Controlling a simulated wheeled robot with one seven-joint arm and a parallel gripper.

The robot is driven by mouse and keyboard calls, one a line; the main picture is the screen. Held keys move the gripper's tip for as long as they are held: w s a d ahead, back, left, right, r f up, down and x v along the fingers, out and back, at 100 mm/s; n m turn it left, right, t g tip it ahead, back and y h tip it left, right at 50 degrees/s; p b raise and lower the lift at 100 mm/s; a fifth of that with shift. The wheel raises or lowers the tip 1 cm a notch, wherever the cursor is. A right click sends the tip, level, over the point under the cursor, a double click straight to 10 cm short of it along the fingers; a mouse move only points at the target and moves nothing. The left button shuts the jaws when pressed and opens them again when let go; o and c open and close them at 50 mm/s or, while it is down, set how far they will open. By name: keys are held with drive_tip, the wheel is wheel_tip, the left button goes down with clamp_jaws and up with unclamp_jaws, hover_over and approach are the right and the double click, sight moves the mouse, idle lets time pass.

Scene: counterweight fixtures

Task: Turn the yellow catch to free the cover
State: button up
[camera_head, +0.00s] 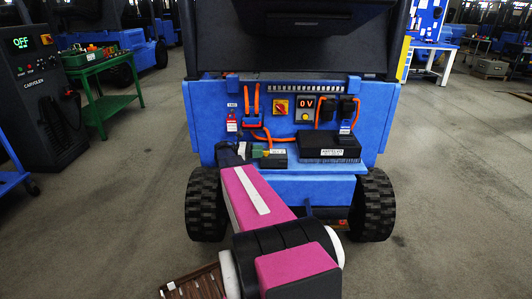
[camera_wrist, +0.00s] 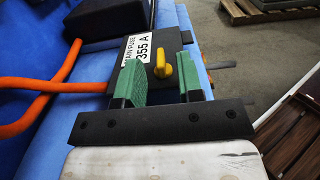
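The yellow catch (camera_wrist: 162,66) is a small knob on the top of a black main fuse cover (camera_wrist: 116,54), which carries a white label reading 355 A. The black cover also shows in the head view (camera_head: 280,163), on the ledge of the blue machine. My gripper (camera_wrist: 160,62) has green finger pads, apart and on either side of the catch, with a visible gap to each side. It is open and holds nothing. In the head view my arm hides part of the cover, and the catch is hard to make out.
Orange cables (camera_wrist: 40,88) run left of the cover. A black box (camera_head: 328,147) stands right of it in the head view. A red tag (camera_head: 231,123), a red-yellow switch (camera_head: 280,106) and a 0 V display (camera_head: 306,104) are on the blue panel. A slatted wooden pallet (camera_wrist: 290,130) is at lower right.

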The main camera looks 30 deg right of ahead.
sight(266, 153)
drive_tip(key=shift+x, duration=1.65)
clamp_jaws()
